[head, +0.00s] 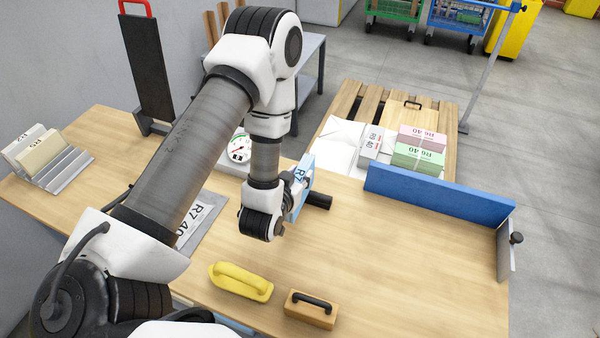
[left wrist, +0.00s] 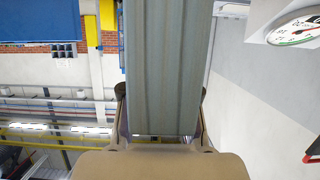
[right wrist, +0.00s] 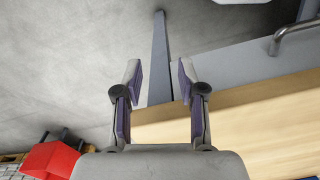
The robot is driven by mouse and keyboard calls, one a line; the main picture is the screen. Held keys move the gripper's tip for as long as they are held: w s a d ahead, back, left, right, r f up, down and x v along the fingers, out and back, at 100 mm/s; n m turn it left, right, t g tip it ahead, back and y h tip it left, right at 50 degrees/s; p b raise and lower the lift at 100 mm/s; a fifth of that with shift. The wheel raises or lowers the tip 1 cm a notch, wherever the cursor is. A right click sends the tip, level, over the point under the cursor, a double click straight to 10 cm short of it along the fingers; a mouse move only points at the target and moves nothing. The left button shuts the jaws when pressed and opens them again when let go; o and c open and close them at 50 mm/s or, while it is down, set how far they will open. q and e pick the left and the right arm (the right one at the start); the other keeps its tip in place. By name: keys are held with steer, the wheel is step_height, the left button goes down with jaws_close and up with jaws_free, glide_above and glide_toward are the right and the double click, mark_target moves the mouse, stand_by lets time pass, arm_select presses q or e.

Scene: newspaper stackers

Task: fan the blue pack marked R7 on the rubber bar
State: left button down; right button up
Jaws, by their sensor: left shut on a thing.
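The blue pack marked R7 (head: 298,188) stands on edge above the table, tilted, with its printed face partly hidden by my wrist. My left gripper (left wrist: 162,100) is shut on this pack; in the left wrist view the pack's grey-blue edge (left wrist: 167,50) fills the space between the fingers. A short black round bar (head: 319,201), which looks like the rubber bar, shows just right of the pack; its left end is hidden, and I cannot tell whether they touch. My right gripper (right wrist: 160,78) is open and empty in the right wrist view.
A grey plate labelled R7 40 (head: 205,218) lies left of my wrist, and a dial scale (head: 238,150) stands behind. A yellow-handled block (head: 240,281) and a wooden block (head: 311,309) sit in front. A blue fence (head: 435,201) edges the right side; the wood before it is clear.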

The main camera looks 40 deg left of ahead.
arm_select(q)
steer(key=shift+s+d, duration=0.1)
steer(key=shift+s, duration=0.45)
steer(key=shift+w+a+p, duration=0.2)
steer(key=shift+w, duration=0.65)
steer(key=shift+w+a+p, duration=0.15)
steer(key=shift+w+a, duration=0.05)
steer(key=shift+w, duration=0.6)
steer(key=shift+w+a, duration=0.25)
steer(key=shift+w, duration=0.7)
steer(key=shift+w+a, duration=0.2)
steer(key=shift+w, duration=0.75)
steer(key=shift+w+a, duration=0.2)
steer(key=shift+w, duration=0.5)
steer(key=shift+w+a, duration=0.15)
steer(key=shift+w, duration=0.55)
step_height(320, 180, up, 7)
steer(key=p, duration=0.6)
glide_above(307, 159)
steer(key=w, duration=0.3)
steer(key=shift+w+a, duration=0.1)
steer(key=shift+a, duration=0.3)
